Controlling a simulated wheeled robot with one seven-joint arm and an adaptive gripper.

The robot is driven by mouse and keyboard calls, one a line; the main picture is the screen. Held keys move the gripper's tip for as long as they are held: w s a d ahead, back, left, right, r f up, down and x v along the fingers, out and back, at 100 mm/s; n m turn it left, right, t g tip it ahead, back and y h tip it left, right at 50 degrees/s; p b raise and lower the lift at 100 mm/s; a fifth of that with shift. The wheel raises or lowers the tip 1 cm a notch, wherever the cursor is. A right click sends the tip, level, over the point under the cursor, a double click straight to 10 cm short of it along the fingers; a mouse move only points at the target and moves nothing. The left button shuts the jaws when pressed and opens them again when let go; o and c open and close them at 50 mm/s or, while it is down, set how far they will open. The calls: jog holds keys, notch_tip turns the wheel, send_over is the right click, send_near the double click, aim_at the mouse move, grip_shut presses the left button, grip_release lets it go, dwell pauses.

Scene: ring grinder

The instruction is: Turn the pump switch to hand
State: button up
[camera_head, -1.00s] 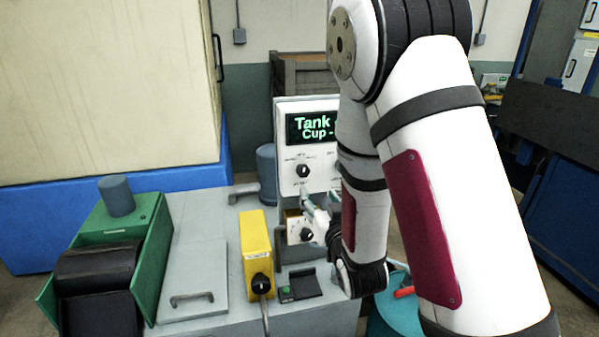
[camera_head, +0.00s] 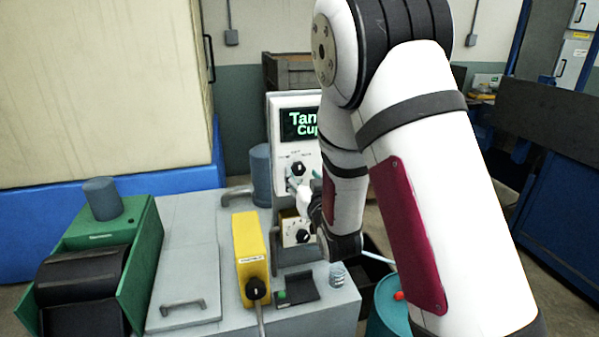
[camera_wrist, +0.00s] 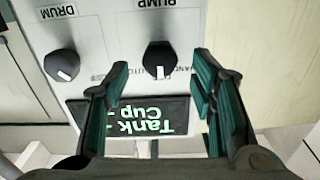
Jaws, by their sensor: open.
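The control panel (camera_head: 283,151) has a green-lettered display (camera_head: 299,124) and a black pump switch (camera_head: 298,169) below it. In the wrist view, which is upside down, the pump switch (camera_wrist: 159,58) is a black knob with a white mark pointing toward the display (camera_wrist: 134,116). The HAND label (camera_wrist: 181,70) is at the right of the knob, partly hidden by a finger. My gripper (camera_wrist: 160,76) is open and empty, its fingers on either side of the knob in the picture; contact cannot be told. In the head view my gripper (camera_head: 301,192) is just below the switch.
A drum knob (camera_wrist: 62,65) is beside the pump switch. A lower box with another knob (camera_head: 301,236), a yellow box (camera_head: 250,250) and a green machine (camera_head: 148,245) stand on the grey bench. A teal bin (camera_head: 385,310) is at the right.

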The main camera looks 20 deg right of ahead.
aim_at(300, 170)
jog(key=shift+w, duration=1.85)
jog(key=c, duration=1.1)
